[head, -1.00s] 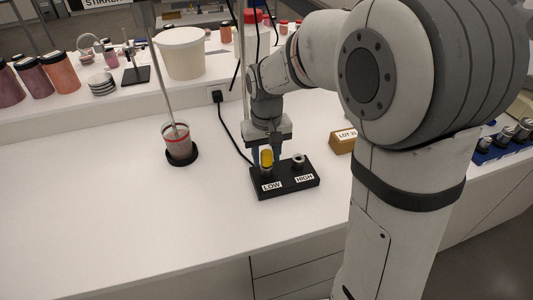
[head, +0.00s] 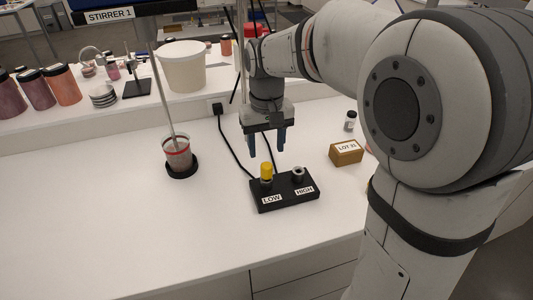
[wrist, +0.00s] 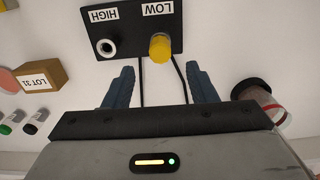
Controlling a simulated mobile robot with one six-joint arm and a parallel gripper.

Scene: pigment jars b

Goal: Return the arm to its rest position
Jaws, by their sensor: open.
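My gripper (head: 266,142) is open and empty in the head view, raised above and just behind the black block labelled LOW and HIGH (head: 285,202). Its two blue fingers also show apart in the wrist view (wrist: 162,88). A yellow-topped piece (head: 267,172) stands upright at the LOW side of the block, clear of the fingers. In the wrist view the yellow piece (wrist: 160,47) is beyond the fingertips. The HIGH side has a metal ring with a dark centre (wrist: 106,46). My arm covers the right part of the head view.
A beaker with a red band (head: 178,156) stands on a dark base with a rod in it, left of the block. The LOT 31 box (head: 346,153) is to the right. A white tub (head: 183,68) and several jars (head: 62,84) stand on the back shelf. The front left bench is clear.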

